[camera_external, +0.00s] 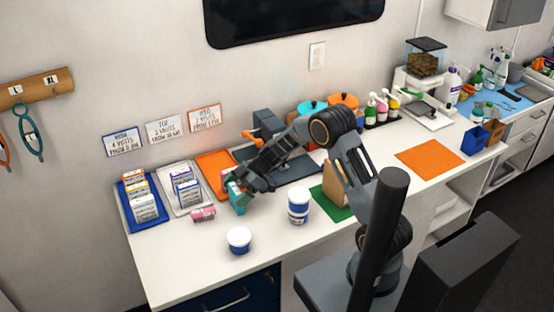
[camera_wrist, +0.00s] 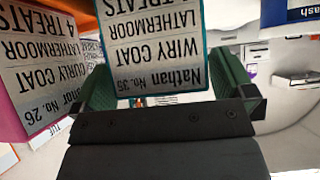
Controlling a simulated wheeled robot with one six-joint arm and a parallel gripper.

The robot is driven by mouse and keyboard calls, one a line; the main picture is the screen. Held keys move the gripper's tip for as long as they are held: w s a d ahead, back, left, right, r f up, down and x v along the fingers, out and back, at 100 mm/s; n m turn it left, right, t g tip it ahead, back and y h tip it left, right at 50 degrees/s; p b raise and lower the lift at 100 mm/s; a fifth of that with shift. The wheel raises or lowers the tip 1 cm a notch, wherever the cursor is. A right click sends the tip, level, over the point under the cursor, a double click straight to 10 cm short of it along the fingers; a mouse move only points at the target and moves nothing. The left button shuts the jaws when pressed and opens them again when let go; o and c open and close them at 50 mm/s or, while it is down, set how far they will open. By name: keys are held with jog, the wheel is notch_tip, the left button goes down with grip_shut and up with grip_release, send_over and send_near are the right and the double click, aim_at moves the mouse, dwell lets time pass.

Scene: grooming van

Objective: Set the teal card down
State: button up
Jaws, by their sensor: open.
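The teal card (camera_wrist: 155,48) has a white label reading "Nathan No. 35, Wiry Coat, Lathermoor, 4 Treats", upside down in the wrist view. It stands between the two fingers of my gripper (camera_wrist: 163,88), which is open. I cannot tell whether a finger touches it. In the external view my gripper (camera_external: 237,195) is low at the front of the orange tray (camera_external: 213,161), and teal shows at its fingers. A pink card (camera_wrist: 28,80) labelled "No. 26, Curly Coat" is just left of the teal card in the wrist view. The teal card's base is hidden.
A blue tray (camera_external: 128,208) and a grey tray (camera_external: 172,204) hold several cards at the left. A pink item (camera_external: 203,214) lies on the counter before them. A blue-white tub (camera_external: 298,206) and a smaller tub (camera_external: 238,240) stand nearby. The front left counter is clear.

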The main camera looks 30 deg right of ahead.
jog(key=shift+r, duration=0.1)
jog(key=shift+r+p, duration=0.2)
jog(key=shift+p, duration=0.25)
jog(key=shift+b+v, duration=1.55)
jog(key=shift+v, duration=4.6)
jog(key=s+d+r+m+t+h, duration=0.2)
jog(key=s+d+m+h, duration=0.3)
jog(key=s+m, duration=0.4)
jog(key=s+d+r+m+t+h, duration=0.2)
jog(key=s+d+r+m+h, duration=0.2)
jog(key=s+d+m, duration=0.3)
jog(key=s+m+h, duration=0.1)
jog(key=s+m, duration=0.1)
jog(key=s, duration=0.3)
jog(key=shift+s+h, duration=0.3)
jog(key=shift+s, duration=0.05)
